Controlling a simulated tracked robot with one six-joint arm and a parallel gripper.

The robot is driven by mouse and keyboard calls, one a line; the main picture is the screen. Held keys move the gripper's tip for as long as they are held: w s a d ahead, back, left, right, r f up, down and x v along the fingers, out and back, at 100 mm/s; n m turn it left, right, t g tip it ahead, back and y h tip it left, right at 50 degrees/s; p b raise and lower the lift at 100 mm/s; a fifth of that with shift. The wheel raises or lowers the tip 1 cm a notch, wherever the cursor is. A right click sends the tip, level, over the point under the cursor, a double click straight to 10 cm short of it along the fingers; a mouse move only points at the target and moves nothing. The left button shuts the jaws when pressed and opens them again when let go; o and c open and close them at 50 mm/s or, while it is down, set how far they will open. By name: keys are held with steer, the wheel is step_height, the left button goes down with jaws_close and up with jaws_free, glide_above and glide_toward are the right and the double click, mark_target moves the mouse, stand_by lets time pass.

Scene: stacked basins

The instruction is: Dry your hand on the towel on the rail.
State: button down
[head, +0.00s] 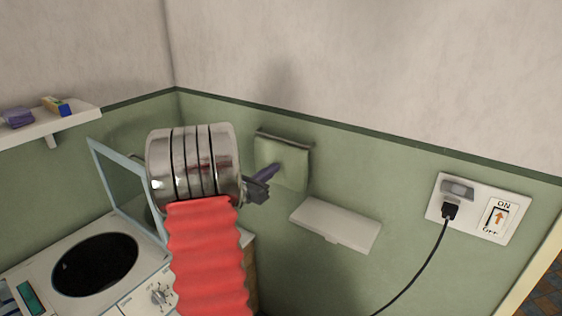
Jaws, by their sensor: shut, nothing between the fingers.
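A pale green towel (290,152) hangs on a rail on the green wall, near the corner. My gripper (274,170) is dark and sits in front of the towel's lower left part, its tips overlapping the cloth in the picture. It is shut and empty. I cannot tell whether the tips touch the towel. My metal wrist and red sleeve are left of the towel and do not cover most of it. The rail shows only as a thin dark edge along the towel's top.
A small white shelf (335,225) juts out below and right of the towel. A white appliance (60,250) with a raised lid (122,178) stands at left. A wall shelf (50,127) holds small items. A socket panel (471,215) with a plugged black cable (420,275) is at right.

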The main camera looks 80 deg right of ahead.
steer(key=shift+f, duration=0.5)
steer(key=shift+r, duration=0.4)
steer(key=shift+d+r, duration=0.1)
steer(key=shift+r, duration=0.7)
steer(key=shift+s+f, duration=0.1)
steer(key=shift+f, duration=0.45)
